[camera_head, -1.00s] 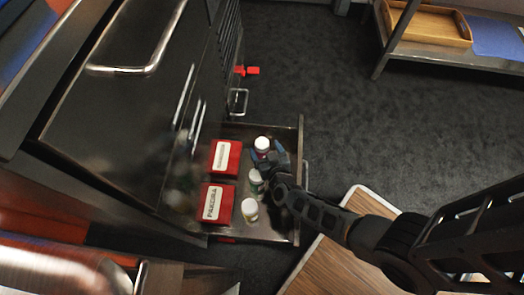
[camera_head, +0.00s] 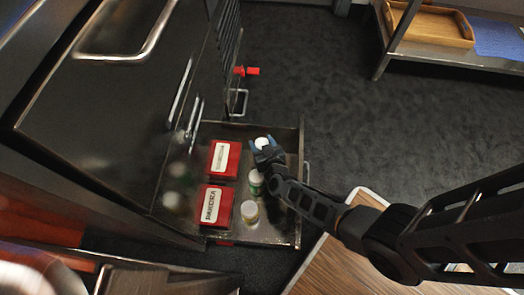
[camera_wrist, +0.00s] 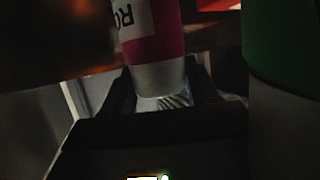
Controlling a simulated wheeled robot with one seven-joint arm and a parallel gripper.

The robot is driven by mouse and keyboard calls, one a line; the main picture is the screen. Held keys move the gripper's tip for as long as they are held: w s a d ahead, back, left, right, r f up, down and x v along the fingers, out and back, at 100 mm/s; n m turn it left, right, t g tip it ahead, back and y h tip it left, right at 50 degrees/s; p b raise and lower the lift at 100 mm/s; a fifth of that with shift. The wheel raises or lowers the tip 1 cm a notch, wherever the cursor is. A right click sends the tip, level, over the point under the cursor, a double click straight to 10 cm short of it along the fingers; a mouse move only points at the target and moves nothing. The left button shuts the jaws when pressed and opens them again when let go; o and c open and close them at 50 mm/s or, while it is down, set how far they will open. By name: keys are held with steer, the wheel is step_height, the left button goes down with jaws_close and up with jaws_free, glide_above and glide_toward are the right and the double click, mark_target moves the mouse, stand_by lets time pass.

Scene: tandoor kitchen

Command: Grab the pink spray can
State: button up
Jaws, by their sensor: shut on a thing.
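The pink spray can (camera_wrist: 150,45) has a white label with dark letters and a white end, seen close up in the wrist view. In the head view only its white top (camera_head: 262,142) shows, in the open drawer (camera_head: 280,232). My gripper (camera_head: 266,147) is shut on the can, with its fingers on both sides of the white end. The gripper hides most of the can's body in the head view. I cannot tell whether the can touches the drawer floor.
A green-and-white container (camera_head: 255,182) stands close to my gripper; its green part (camera_wrist: 283,40) shows at the right of the wrist view. A white-lidded jar (camera_head: 249,211) and two red boxes (camera_head: 224,159) (camera_head: 212,206) share the drawer. A wooden top (camera_head: 335,268) lies near my arm.

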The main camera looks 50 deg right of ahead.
jaws_close()
